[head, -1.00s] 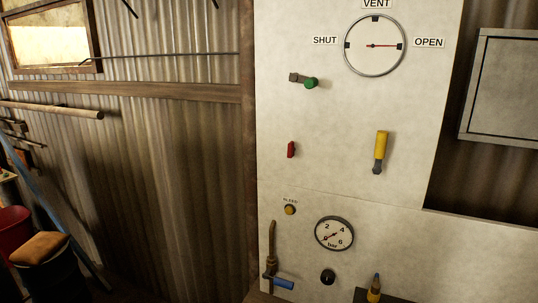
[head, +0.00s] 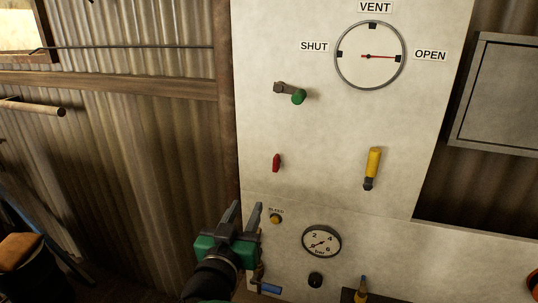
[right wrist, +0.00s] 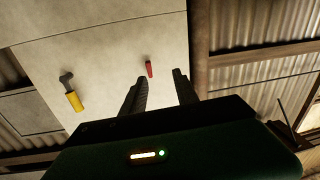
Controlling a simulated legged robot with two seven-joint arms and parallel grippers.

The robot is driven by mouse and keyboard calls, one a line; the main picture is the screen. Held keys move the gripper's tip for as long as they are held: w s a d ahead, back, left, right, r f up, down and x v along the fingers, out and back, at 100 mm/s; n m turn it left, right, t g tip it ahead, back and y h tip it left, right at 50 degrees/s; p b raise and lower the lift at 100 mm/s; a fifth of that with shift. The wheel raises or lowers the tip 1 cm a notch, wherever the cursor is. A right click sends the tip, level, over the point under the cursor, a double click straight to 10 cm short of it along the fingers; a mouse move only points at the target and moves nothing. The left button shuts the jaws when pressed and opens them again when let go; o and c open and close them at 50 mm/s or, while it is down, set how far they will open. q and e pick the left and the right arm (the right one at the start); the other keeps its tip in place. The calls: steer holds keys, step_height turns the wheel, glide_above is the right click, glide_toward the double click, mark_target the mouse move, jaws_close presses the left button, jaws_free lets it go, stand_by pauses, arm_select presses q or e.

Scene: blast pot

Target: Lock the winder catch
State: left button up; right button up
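A white panel (head: 330,150) carries the controls. A crank with a green knob (head: 299,97) sits below the dial, its grey arm pointing up-left. A small red lever (head: 276,162) stands nearly upright below the crank; it also shows in the right wrist view (right wrist: 149,69), between and beyond my fingertips. No label names the winder catch. My right gripper (head: 246,207) is open and empty, below and left of the red lever and apart from it. Its two fingers also show in the right wrist view (right wrist: 158,78). My left gripper is not in view.
A yellow handle (head: 373,166) hangs right of the red lever. The dial (head: 369,55) points to OPEN. A bleed button (head: 275,218), a bar gauge (head: 321,241) and a blue handle (head: 268,289) are lower. A grey box (head: 500,90) is at right. Panel space around the red lever is clear.

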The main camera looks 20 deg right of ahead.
mark_target(275, 171)
steer(key=shift+m+g+h, duration=0.4)
steer(key=shift+h, duration=0.4)
steer(key=p+x, duration=0.2)
steer(key=x, duration=0.3)
steer(key=d+p+x, duration=0.1)
steer(key=p+x, duration=0.1)
steer(key=x, duration=0.3)
steer(key=s+r+p+x, duration=0.1)
steer(key=p+x, duration=0.1)
steer(key=x, duration=0.3)
steer(key=shift+d, duration=0.3)
steer(key=shift+w+d+f, duration=0.1)
steer(key=shift+w+d, duration=0.15)
steer(key=shift+w, duration=0.3)
steer(key=shift+s, duration=0.1)
jaws_close()
